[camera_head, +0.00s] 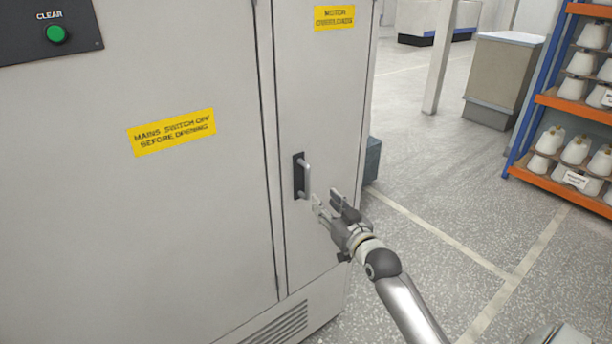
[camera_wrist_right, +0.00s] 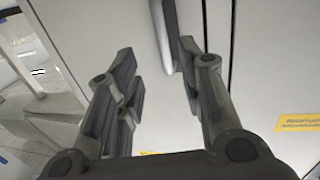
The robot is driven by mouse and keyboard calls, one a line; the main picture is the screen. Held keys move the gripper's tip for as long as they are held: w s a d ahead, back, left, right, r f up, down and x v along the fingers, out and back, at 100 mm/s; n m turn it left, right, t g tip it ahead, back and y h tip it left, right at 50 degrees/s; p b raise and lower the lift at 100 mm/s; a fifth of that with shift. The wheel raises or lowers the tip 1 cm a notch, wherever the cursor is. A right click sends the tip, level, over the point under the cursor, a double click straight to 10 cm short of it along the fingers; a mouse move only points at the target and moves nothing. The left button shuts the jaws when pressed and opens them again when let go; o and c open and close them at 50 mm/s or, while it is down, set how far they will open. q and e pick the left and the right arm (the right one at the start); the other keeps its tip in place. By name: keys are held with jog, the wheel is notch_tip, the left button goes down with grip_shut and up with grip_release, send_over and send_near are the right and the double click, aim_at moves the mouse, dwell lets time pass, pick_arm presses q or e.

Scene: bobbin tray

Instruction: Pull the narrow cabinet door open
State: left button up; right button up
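The narrow cabinet door (camera_head: 325,110) is the tall grey panel at the right of the cabinet front, and it looks shut. Its handle (camera_head: 305,178) is a short upright metal bar on a black plate. My right gripper (camera_head: 328,201) is just below and to the right of the handle, with its fingers spread and nothing held. In the right wrist view the handle (camera_wrist_right: 161,35) comes down from the top between the open fingertips (camera_wrist_right: 156,52), closer to the right-hand finger. I cannot tell whether it touches that finger. My left gripper is not in view.
The wide cabinet door (camera_head: 130,230) fills the left, with a yellow label (camera_head: 172,132) and a green button (camera_head: 56,34). A dark bin (camera_head: 373,160) stands beside the cabinet. A rack (camera_head: 560,105) of bobbins is at the right. The floor between is clear.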

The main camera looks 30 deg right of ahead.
aim_at(309, 183)
jog(key=w, duration=0.7)
jog(key=w+d+p, duration=0.1)
jog(key=w, duration=0.2)
jog(key=shift+w+r, duration=0.25)
jog(key=shift+r, duration=0.1)
jog(key=shift+c, duration=0.2)
grip_shut()
